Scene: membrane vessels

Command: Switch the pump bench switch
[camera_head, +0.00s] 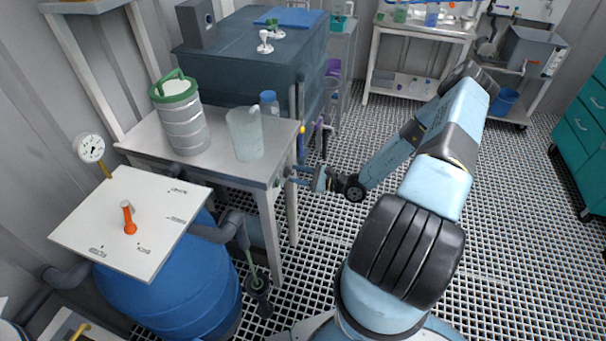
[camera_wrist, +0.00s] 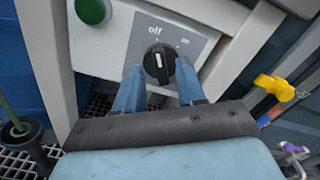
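The pump bench switch is a black rotary knob (camera_wrist: 157,64) with a white mark, on a grey plate (camera_wrist: 198,42) labelled "off" and "on". In the wrist view the white mark stands nearly upright, under the word "off". My gripper (camera_wrist: 157,72) is open, its two blue fingers on either side of the knob. I cannot tell whether they touch it. In the head view my gripper (camera_head: 305,179) is at the right edge of the pump bench (camera_head: 225,172), below its top. The knob is too small to make out there.
On the bench stand a grey vessel with a green lid (camera_head: 180,115), a translucent jug (camera_head: 244,135) and a blue-capped bottle (camera_head: 269,103). A blue barrel (camera_head: 185,285) stands in front. A yellow valve (camera_wrist: 274,87) is right of the switch. The grating floor (camera_head: 500,190) at right is clear.

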